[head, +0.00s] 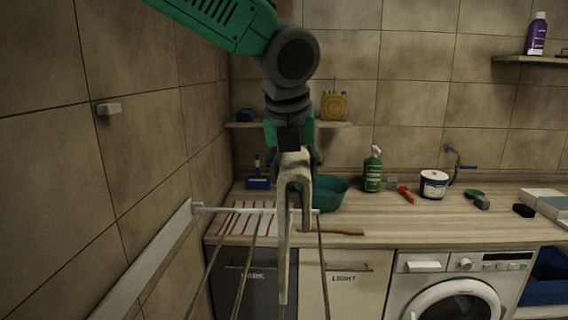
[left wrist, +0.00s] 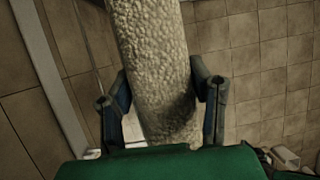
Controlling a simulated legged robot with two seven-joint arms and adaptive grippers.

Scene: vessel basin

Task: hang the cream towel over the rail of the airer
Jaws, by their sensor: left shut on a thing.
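The cream towel (head: 284,225) hangs from my left gripper (head: 295,160) in the middle of the head view. It falls in two strips, a long one on the left and a shorter one on the right. In the left wrist view the towel (left wrist: 157,55) runs between the two fingers of my left gripper (left wrist: 160,95). The airer (head: 150,262) is fixed to the left wall, with a pale end bar (head: 240,210) and thin rails (head: 245,265). The towel overlaps the end bar in the head view; I cannot tell whether they touch. My right gripper is out of view.
A wooden counter (head: 420,222) stands behind the airer, with a teal basin (head: 330,192), a green spray bottle (head: 373,172), a white tub (head: 433,184) and a red-striped cloth (head: 245,226). A washing machine (head: 455,290) is below at the right. The tiled wall (head: 60,190) bounds the left.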

